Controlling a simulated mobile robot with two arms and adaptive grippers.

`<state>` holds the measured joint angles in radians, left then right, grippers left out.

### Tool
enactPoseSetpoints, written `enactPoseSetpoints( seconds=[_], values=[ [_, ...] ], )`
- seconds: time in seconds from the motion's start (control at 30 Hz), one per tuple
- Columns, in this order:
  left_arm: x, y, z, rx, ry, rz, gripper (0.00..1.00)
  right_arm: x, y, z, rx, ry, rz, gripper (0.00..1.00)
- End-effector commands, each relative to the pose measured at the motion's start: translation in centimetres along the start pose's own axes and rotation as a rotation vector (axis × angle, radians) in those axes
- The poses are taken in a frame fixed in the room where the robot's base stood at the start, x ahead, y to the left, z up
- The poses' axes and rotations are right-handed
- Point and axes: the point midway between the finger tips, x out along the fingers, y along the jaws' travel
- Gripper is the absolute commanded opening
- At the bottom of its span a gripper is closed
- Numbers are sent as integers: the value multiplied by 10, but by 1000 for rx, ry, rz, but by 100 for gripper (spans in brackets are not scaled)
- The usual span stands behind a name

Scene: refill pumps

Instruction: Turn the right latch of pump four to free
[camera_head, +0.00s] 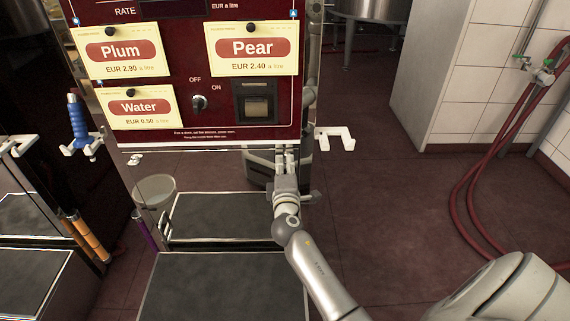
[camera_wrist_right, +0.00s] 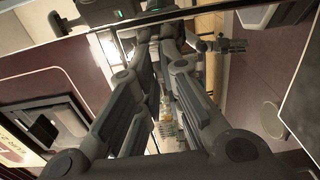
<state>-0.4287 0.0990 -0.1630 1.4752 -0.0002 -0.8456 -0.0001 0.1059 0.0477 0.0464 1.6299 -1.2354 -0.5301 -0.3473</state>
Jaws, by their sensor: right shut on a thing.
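The pump (camera_head: 180,85) is a dark red panel with Plum, Pear and Water price cards. My right gripper (camera_head: 286,153) points up at the lower right edge of this panel. In the right wrist view its two fingers (camera_wrist_right: 158,45) reach away from the camera and close on something small at their tips. The right latch itself is hidden by the fingers, so I cannot tell its angle. A small light fitting (camera_head: 135,158) shows under the panel's lower left corner. No pump number is readable. My left gripper is not in view.
An OFF/ON switch (camera_head: 199,102) and a dark slot (camera_head: 258,108) are on the panel. A white hook bracket (camera_head: 335,138) sticks out at right, and a blue-handled nozzle (camera_head: 76,122) hangs at left. Red hoses (camera_head: 472,165) lie at right; the floor between is clear.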

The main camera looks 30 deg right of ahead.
Motion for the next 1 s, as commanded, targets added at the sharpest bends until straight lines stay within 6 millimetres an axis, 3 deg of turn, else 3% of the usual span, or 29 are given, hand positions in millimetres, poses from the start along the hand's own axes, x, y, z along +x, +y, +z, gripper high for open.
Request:
enactPoseSetpoints(
  seconds=[0.33,0.37,0.5,0.83,1.0],
  values=[
    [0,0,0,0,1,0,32,0,0,-1,-7,3,1,0],
    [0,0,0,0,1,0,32,0,0,-1,-7,3,1,12],
    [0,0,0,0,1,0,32,0,0,-1,-5,2,1,29],
    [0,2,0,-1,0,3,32,-1,0,0,-4,1,0,29],
    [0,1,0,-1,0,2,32,-16,-2,0,-4,2,-2,29]
  ],
)
